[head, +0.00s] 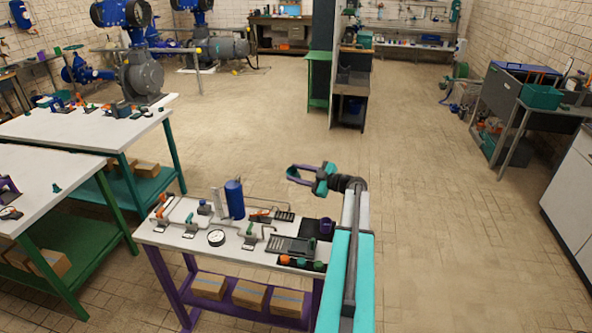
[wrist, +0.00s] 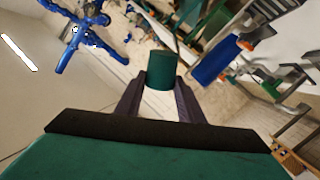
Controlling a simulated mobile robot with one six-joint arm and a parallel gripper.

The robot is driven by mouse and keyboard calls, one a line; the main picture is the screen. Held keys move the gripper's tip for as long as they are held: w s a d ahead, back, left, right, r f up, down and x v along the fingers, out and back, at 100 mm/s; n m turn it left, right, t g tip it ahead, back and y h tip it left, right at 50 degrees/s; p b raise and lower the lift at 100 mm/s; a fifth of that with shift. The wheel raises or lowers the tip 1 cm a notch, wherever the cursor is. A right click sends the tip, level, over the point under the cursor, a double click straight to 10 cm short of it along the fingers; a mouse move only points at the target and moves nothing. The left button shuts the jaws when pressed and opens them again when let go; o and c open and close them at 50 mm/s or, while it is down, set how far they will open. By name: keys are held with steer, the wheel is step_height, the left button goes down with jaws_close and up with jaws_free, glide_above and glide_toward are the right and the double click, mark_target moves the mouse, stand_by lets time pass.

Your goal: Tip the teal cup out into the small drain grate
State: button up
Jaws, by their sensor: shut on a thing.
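My gripper (head: 300,174) is stretched out over the floor beyond the far right corner of the white-topped bench. In the wrist view my gripper (wrist: 161,92) is shut on the teal cup (wrist: 162,73), which sits between the two dark fingertips. The cup is hard to make out in the head view, and I cannot tell how far it is tilted or what is inside. A small dark slotted grate (head: 284,216) lies near the bench's back edge. A larger slotted dark plate (head: 290,246) lies nearer the front right.
The bench (head: 165,237) carries a tall blue cylinder (head: 235,199), a round gauge (head: 216,238), pipes and valves. A purple cup (head: 326,226) stands on a black mat at its right. Several coloured knobs line the front right. The floor beyond the bench is clear.

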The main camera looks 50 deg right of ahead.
steer(key=shift+d+r+m+p, duration=0.35)
steer(key=shift+m+p, duration=0.3)
steer(key=shift+p, duration=0.4)
steer(key=shift+d+r+m+p, duration=0.3)
steer(key=shift+m+p, duration=0.35)
steer(key=shift+p, duration=0.35)
steer(key=shift+f+t, duration=0.1)
steer(key=shift+t, duration=0.2)
steer(key=shift+d+r+m+t+y, duration=0.2)
steer(key=shift+d+r+m, duration=0.1)
steer(key=shift+m, duration=0.55)
steer(key=shift+d+r+m+t+y, duration=0.1)
steer(key=shift+d+r+m+y, duration=0.15)
steer(key=shift+m, duration=0.6)
